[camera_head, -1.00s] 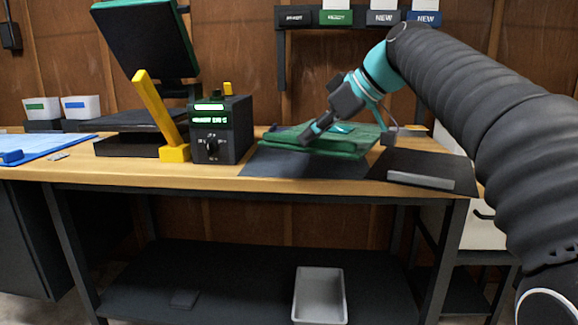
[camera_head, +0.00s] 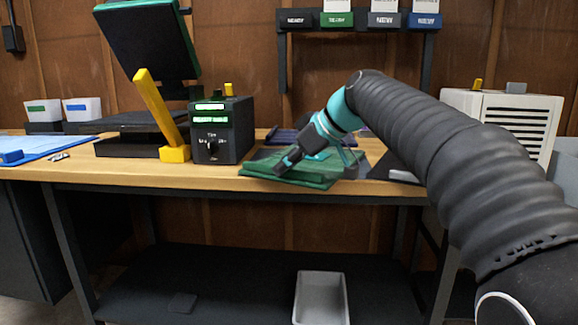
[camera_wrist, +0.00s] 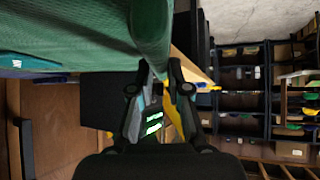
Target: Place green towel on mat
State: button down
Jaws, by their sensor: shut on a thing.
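The folded green towel (camera_head: 310,172) is at the front of the workbench, right of the black control box. My gripper (camera_head: 281,168) is shut on its left part, with the arm reaching in from the right. The towel also fills the upper left of the wrist view (camera_wrist: 70,30), where its rolled edge hangs close to my gripper (camera_wrist: 155,85). The dark flat mat is nearly all hidden under the towel in the head view. I cannot tell whether the towel touches it.
The black control box (camera_head: 222,130) with lit displays stands left of the towel, beside a press with a yellow lever (camera_head: 160,115). A dark blue flat thing (camera_head: 285,136) lies behind the towel. A grey bin (camera_head: 321,298) sits on the lower shelf. A white vented unit (camera_head: 510,120) is at right.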

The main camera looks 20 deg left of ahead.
jog(key=shift+f, duration=0.1)
jog(key=shift+f, duration=0.1)
jog(key=c, duration=1.1)
grip_release()
jog(key=shift+c, duration=0.2)
jog(key=shift+r, duration=0.35)
jog(key=p+v, duration=0.1)
jog(key=v, duration=1)
jog(key=shift+f+p, duration=0.1)
jog(key=shift+p, duration=0.3)
jog(key=shift+s+d+r, duration=0.1)
jog(key=shift+d+r, duration=0.2)
jog(key=shift+d, duration=0.1)
